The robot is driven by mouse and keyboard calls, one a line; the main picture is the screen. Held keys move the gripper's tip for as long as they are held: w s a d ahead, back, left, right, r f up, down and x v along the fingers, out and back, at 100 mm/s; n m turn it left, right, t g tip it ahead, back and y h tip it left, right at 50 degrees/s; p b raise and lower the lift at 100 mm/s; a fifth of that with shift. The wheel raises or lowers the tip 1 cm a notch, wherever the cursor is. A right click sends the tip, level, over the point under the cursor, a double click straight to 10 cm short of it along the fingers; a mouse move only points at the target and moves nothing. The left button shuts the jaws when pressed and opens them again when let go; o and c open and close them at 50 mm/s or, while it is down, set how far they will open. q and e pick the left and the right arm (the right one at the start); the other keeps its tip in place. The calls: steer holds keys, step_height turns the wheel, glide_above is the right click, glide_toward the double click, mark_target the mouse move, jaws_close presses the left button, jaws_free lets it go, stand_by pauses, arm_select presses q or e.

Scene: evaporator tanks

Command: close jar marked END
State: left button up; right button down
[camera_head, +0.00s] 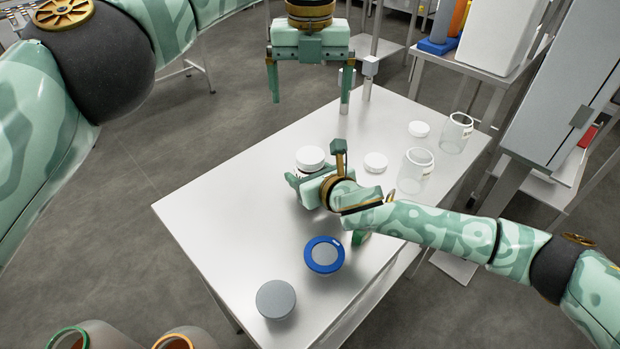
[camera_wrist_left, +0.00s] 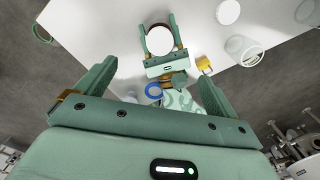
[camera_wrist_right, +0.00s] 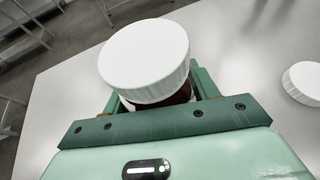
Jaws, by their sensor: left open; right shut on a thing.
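My right gripper (camera_head: 318,178) is shut on a dark brown jar (camera_wrist_right: 180,96) that bears a round white lid (camera_wrist_right: 146,60). The lid also shows in the head view (camera_head: 310,157) and in the left wrist view (camera_wrist_left: 159,40), between the right fingers. The lid sits on top of the jar; I cannot tell whether it is screwed tight. No END marking is readable. My left gripper (camera_head: 310,106) is open and empty, fingers pointing down, apart from the jar and beyond it in the head view.
Two loose white lids (camera_head: 375,162) (camera_head: 418,129) and two clear open jars (camera_head: 415,172) (camera_head: 456,133) stand at the right of the metal table (camera_head: 215,205). A blue-ringed round item (camera_head: 323,256) and a grey disc (camera_head: 276,299) are near the front. The table's left part is clear.

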steer(key=shift+c, duration=1.8)
jaws_free()
arm_select(q)
step_height(320, 180, up, 2)
steer(key=shift+r, duration=0.1)
steer(key=shift+r, duration=0.1)
arm_select(e)
steer(key=shift+s+d+r+p, duration=0.2)
steer(key=shift+s+r+p, duration=0.05)
steer(key=shift+s+p, duration=0.1)
steer(key=p+v, duration=0.3)
steer(key=v, duration=0.4)
steer(key=shift+s+d+r+p, duration=0.1)
steer(key=shift+s+r+p, duration=0.1)
steer(key=shift+p, duration=0.1)
arm_select(q)
step_height(320, 180, up, 10)
steer(key=s+p, duration=0.1)
steer(key=p, duration=0.1)
steer(key=shift+s+f+t, duration=0.25)
steer(key=shift+s+t, duration=0.05)
arm_select(e)
steer(key=v, duration=0.7)
steer(key=shift+s+d, duration=0.25)
steer(key=shift+s, duration=0.1)
arm_select(q)
steer(key=shift+f, duration=0.1)
arm_select(e)
steer(key=shift+f, duration=0.2)
